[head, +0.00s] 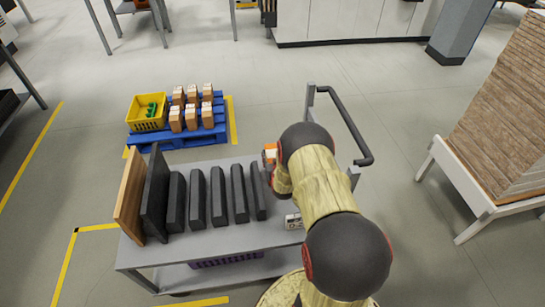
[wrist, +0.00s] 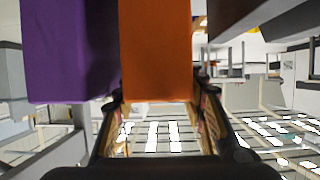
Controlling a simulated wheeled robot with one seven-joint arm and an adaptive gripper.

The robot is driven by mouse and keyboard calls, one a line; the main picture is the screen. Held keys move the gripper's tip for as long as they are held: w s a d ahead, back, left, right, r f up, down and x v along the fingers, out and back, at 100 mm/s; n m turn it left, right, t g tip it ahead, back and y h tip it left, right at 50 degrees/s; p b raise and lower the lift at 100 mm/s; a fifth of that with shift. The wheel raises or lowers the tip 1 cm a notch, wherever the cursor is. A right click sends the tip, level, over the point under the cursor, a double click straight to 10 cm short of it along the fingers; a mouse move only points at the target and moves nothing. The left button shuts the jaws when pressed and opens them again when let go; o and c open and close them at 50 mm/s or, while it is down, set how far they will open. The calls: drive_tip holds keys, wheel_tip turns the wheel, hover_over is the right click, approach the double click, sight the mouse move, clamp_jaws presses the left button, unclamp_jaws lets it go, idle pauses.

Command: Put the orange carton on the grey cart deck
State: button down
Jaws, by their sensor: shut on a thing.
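The orange carton (wrist: 156,50) fills the upper middle of the wrist view, between the two fingers of my gripper (wrist: 160,97), which is shut on it. In the head view a small part of an orange thing (head: 269,152) shows beside my arm, near the far edge of the grey cart deck (head: 235,240); my arm hides the rest and the gripper. I cannot tell whether the carton touches the deck.
Several dark blocks (head: 197,200) and a brown board (head: 130,197) stand on the deck. A small white item (head: 293,221) lies by my arm. A purple thing (wrist: 70,50) is left of the carton. A blue pallet (head: 150,139) holds brown cartons and a yellow crate (head: 146,122).

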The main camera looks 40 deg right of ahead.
drive_tip(key=c, duration=1.3)
unclamp_jaws()
drive_tip(key=shift+c, duration=0.2)
drive_tip(key=shift+r, duration=0.15)
drive_tip(key=p+v, duration=0.4)
drive_tip(key=v, duration=0.7)
drive_tip(key=w+a+r+n+y, duration=0.1)
drive_tip(key=w+a+r, duration=0.2)
drive_tip(key=r, duration=0.4)
drive_tip(key=w+a+r+n+y, duration=0.1)
drive_tip(key=w+a+r, duration=0.25)
drive_tip(key=r, duration=0.35)
drive_tip(key=s+a+r+n+g+y, duration=0.1)
drive_tip(key=s+a+r+g+y, duration=0.1)
drive_tip(key=a+r, duration=0.7)
drive_tip(key=s+a+r+n+g+y, duration=0.2)
drive_tip(key=s+a+r, duration=0.8)
drive_tip(key=s+r, duration=0.1)
drive_tip(key=s+a+r+g, duration=0.1)
drive_tip(key=s+a, duration=0.2)
drive_tip(key=s, duration=0.4)
drive_tip(key=s+a+r+n+g+y, duration=0.1)
drive_tip(key=s+a+r, duration=0.1)
drive_tip(key=s, duration=0.6)
drive_tip(key=shift+s+a+r, duration=0.15)
drive_tip(key=shift+a, duration=0.3)
